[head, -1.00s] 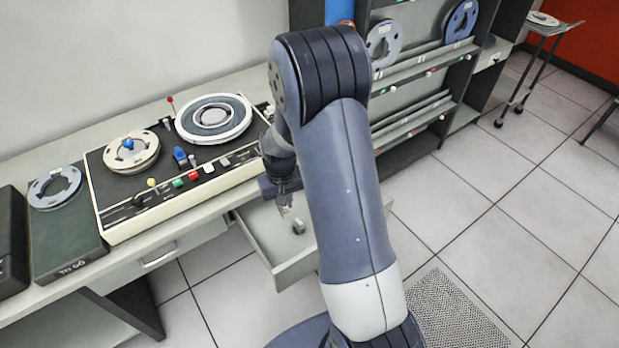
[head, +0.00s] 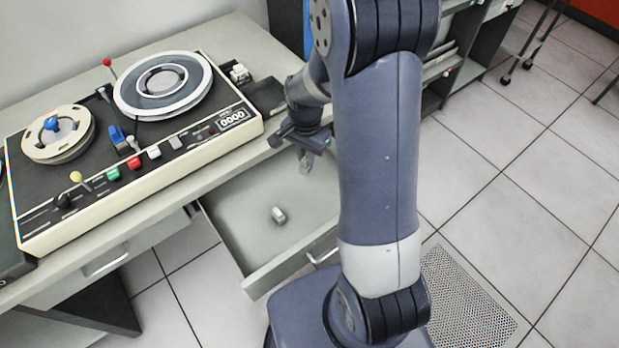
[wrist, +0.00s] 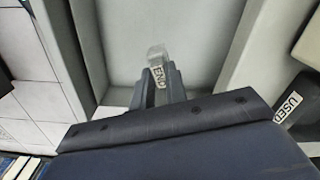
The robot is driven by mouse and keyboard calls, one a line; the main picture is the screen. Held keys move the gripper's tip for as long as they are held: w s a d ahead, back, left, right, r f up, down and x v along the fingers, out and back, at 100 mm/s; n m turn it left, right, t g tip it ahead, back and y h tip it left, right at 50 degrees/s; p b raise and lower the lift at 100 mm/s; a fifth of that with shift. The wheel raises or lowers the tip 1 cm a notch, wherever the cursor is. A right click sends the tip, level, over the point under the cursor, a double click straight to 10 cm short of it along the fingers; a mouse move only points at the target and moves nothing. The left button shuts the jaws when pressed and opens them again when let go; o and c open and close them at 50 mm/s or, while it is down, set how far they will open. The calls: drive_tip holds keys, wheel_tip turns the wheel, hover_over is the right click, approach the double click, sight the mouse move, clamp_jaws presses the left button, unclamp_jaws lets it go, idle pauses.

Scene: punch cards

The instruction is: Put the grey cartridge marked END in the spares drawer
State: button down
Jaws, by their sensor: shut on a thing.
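My gripper (head: 304,158) is shut on a small grey cartridge (wrist: 157,78). In the wrist view END reads on its light label, between my fingers. In the head view the held cartridge (head: 305,166) is small and hangs below my fingers. It is above the pulled-out drawer (head: 232,238), toward the drawer's right side, apart from its floor. The drawer floor (wrist: 190,30) also fills the background of the wrist view. Another small grey piece (head: 279,215) lies on the drawer floor, left of my gripper. My arm hides the drawer's right end.
The tape machine (head: 200,150) stands on the desk left of my arm. A dark holder marked USED (wrist: 292,104) is beside the drawer in the wrist view. A closed drawer handle (head: 105,262) is at lower left. A perforated floor panel (head: 465,300) lies right of my base.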

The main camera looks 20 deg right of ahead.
drive_tip(key=f+m+b, duration=0.2)
drive_tip(key=s+f+m+b, duration=0.1)
drive_tip(key=f+m, duration=0.1)
drive_tip(key=shift+s+d+b, duration=0.15)
drive_tip(key=shift+d+b, duration=0.05)
drive_tip(key=shift+b, duration=0.15)
drive_tip(key=shift+f+b, duration=1.8)
drive_tip(key=shift+f, duration=0.45)
drive_tip(key=shift+f+b, duration=1.9)
drive_tip(key=shift+f, duration=0.65)
drive_tip(key=c, duration=1.3)
unclamp_jaws()
drive_tip(key=shift+c, duration=1.1)
drive_tip(key=shift+r, duration=0.1)
wheel_tip(320, 180, up, 8)
drive_tip(key=p, duration=0.6)
